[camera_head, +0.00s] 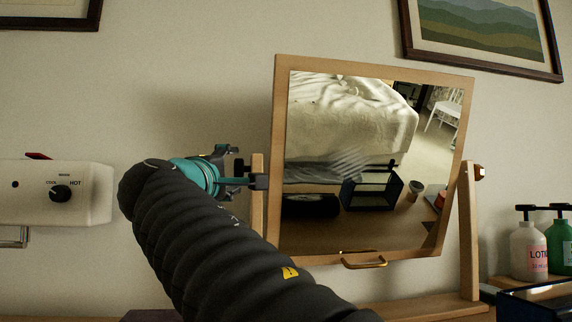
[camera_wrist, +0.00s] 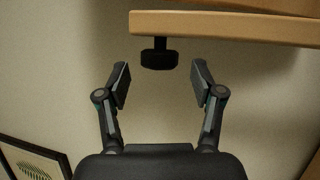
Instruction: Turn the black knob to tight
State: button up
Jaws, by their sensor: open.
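The black knob (camera_wrist: 158,57) sticks out from the side of the mirror's wooden post (camera_wrist: 190,25) in the wrist view. In the head view a dark shape (camera_head: 240,166) beside the left post looks like the same knob, partly hidden by my gripper. My gripper (camera_wrist: 160,80) is open, one finger to each side of the knob, which sits around or just beyond the fingertips. I see clear gaps between the knob and both fingers. No tight marking is readable. The mirror (camera_head: 376,258) stands tilted in its wooden frame.
A white wall box (camera_head: 95,195) with its own COOL/HOT dial (camera_head: 61,193) is at left. A copper knob (camera_head: 479,172) is on the right post. Lotion (camera_head: 528,250) and green (camera_head: 560,245) bottles stand at far right. Framed pictures hang above. Bare wall lies left of the mirror.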

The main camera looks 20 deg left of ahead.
aim_at(237, 170)
jog(key=shift+p+x, duration=0.45)
jog(key=shift+x, duration=1.5)
jog(key=c, duration=1.1)
jog(key=shift+f+b, duration=0.15)
jog(key=shift+b, duration=0.15)
jog(key=shift+c, duration=0.2)
